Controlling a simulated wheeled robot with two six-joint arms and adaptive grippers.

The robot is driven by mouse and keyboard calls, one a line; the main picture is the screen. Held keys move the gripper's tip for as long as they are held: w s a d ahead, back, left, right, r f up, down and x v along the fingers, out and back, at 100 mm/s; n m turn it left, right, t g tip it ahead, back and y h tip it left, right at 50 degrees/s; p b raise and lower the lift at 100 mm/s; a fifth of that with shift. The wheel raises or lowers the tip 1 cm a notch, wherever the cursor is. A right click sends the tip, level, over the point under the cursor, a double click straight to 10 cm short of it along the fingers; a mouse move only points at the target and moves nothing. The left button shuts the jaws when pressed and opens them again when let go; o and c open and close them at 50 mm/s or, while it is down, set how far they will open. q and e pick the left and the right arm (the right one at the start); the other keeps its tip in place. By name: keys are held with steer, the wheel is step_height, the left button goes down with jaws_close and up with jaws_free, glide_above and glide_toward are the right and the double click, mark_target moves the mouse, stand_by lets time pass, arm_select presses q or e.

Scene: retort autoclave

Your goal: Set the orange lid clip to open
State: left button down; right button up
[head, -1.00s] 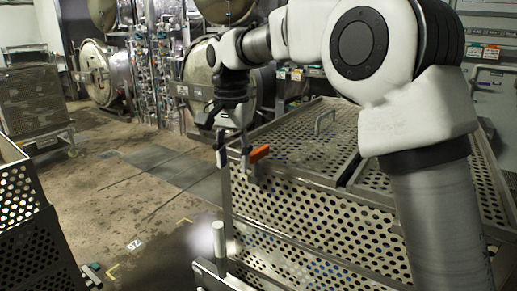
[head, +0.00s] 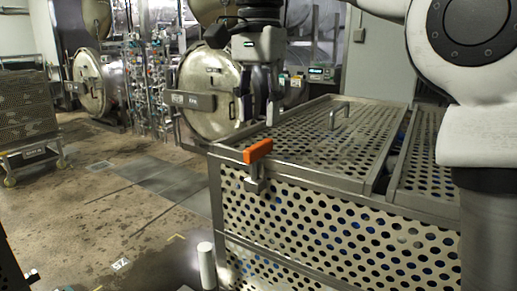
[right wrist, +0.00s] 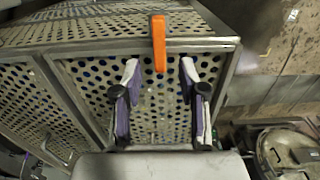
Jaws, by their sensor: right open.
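The orange lid clip (head: 258,151) sits at the top front corner of the perforated metal crate (head: 330,192), with a metal bracket below it on the crate's side. It lies across the rim. In the right wrist view, the clip (right wrist: 159,43) appears as an orange bar across the rim, ahead of and between the fingertips. My right gripper (head: 259,112) is open and empty above the clip, apart from it. Its two fingers (right wrist: 159,75) are spread over the perforated lid in the right wrist view. My left gripper is not in view.
A lid handle (head: 338,114) stands up on the crate top. A pale upright post (head: 206,265) stands by the crate's lower left. Round autoclave doors (head: 208,88) and pipes are behind. The floor left of the crate is mostly clear.

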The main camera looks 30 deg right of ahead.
mark_target(258, 144)
step_height(258, 144, down, 5)
steer(key=shift+s+a+r+b, duration=0.1)
steer(key=shift+s+a+b, duration=0.05)
steer(key=shift+b, duration=0.2)
steer(key=shift+f, duration=0.45)
jaws_close()
